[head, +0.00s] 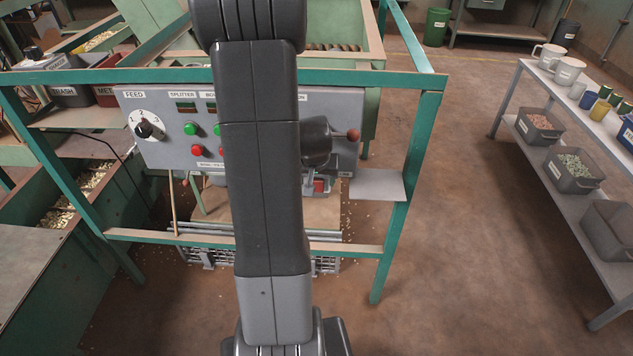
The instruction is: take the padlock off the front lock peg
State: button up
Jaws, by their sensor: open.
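My gripper (320,187) shows small, just right of my own upright arm link, at the lower right of the grey control panel. It points downward, and its jaws are open. A small red block, which looks like the padlock (319,185), shows between or just behind the fingers. I cannot tell whether the fingers touch it. The front lock peg cannot be made out; my gripper and arm cover that spot.
The control panel (160,155) has a dial, coloured buttons and a red-knobbed lever (352,134) close to my wrist. A green frame (412,190) with crossbars stands around it. A small grey shelf (377,186) sits right of my gripper. Floor at the right is clear up to a bench (565,190).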

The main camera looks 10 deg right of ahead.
jog(key=shift+x, duration=0.85)
jog(key=c, duration=1.1)
jog(key=shift+r, duration=0.1)
